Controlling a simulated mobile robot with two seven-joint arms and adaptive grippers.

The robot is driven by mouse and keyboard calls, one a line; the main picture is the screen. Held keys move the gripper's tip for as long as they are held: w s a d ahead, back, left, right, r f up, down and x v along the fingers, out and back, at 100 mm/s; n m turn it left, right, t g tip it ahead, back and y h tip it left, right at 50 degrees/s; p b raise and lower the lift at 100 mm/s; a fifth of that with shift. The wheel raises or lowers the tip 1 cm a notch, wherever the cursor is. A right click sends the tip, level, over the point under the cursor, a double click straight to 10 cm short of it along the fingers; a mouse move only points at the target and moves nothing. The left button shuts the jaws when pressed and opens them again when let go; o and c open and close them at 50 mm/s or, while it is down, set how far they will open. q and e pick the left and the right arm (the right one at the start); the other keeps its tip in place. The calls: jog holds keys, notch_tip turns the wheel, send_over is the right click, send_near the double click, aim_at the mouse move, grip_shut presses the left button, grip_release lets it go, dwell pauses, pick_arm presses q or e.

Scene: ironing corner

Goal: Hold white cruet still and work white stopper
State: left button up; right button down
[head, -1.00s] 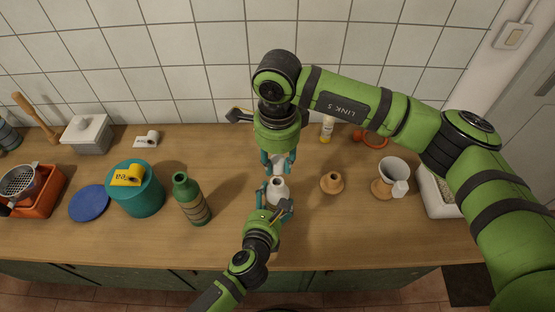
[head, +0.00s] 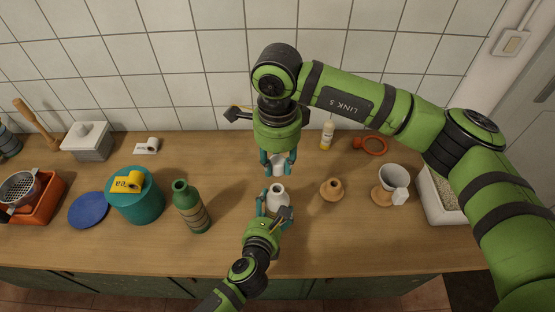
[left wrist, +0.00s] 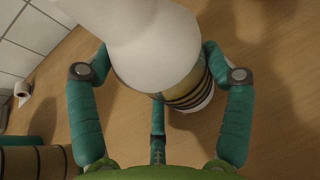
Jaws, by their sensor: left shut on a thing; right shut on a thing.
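The white cruet (head: 277,192) stands on the wooden counter with its dark open mouth facing up. My left gripper (head: 274,207) is shut around its body from the near side. In the left wrist view the cruet (left wrist: 155,48) shows a smooth white upper part and a dark-banded lower part between the teal fingers. My right gripper (head: 278,165) is above and behind the cruet, pointing down, shut on the white stopper (head: 279,170). The stopper is apart from the cruet's mouth in the picture. The fingers partly hide it.
A green bottle (head: 190,207) and a teal canister (head: 134,204) stand left of the cruet. A small brown wooden vessel (head: 332,189) stands close on the right. Farther right are a white cup (head: 394,176) and an orange ring (head: 374,146). A small yellow-white bottle (head: 327,135) stands behind.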

aim_at(271, 191)
pick_arm(q)
jog(key=shift+f, duration=0.1)
jog(key=o, duration=1.3)
notch_tip(271, 191, up, 9)
jog(key=p, duration=0.9)
pick_arm(e)
notch_tip(271, 191, up, 9)
jog(key=shift+r, duration=0.2)
pick_arm(q)
jog(key=shift+r+p, duration=0.9)
jog(key=shift+r, duration=0.75)
pick_arm(e)
jog(key=shift+r, duration=0.55)
pick_arm(q)
jog(key=shift+r, duration=0.95)
